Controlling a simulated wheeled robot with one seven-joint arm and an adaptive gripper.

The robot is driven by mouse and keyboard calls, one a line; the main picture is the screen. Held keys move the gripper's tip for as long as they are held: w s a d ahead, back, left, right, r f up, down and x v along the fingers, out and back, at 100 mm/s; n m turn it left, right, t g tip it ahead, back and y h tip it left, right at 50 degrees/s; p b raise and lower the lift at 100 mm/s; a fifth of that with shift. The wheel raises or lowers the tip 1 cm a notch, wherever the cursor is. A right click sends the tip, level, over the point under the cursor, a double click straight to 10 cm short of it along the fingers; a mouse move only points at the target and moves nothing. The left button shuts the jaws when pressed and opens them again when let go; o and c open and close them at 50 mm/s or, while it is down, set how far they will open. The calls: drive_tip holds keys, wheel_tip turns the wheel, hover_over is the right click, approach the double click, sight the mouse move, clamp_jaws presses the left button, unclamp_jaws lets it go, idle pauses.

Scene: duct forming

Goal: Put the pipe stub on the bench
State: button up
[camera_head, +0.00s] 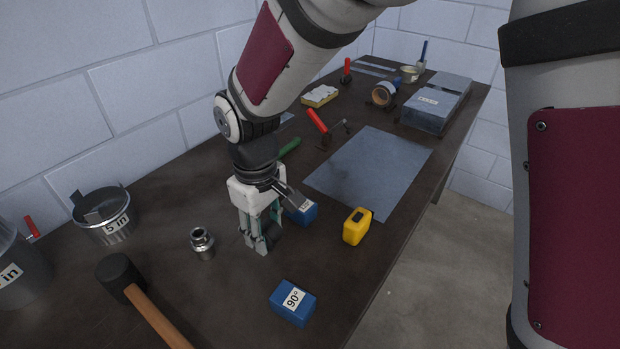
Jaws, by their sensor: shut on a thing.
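My gripper (259,246) points down low over the dark bench (185,278), left of the yellow tape measure. Its fingers are shut on a dark grey, rounded piece, which I take to be the pipe stub (272,237). The fingers hide much of it. I cannot tell whether it touches the bench top. A shiny metal fitting (203,243) stands upright on the bench just left of my gripper.
A blue block (302,212) is close behind my gripper; another, marked 90° (293,303), lies in front. A yellow tape measure (356,226), a metal sheet (370,170), a mallet (122,277) and a 5 in can (104,214) surround it. Bare bench lies front left.

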wheel_tip(320, 180, down, 10)
drive_tip(key=shift+r, duration=0.15)
idle(0.3)
drive_tip(key=o, duration=1.2)
wheel_tip(320, 180, up, 12)
drive_tip(key=shift+r, duration=0.1)
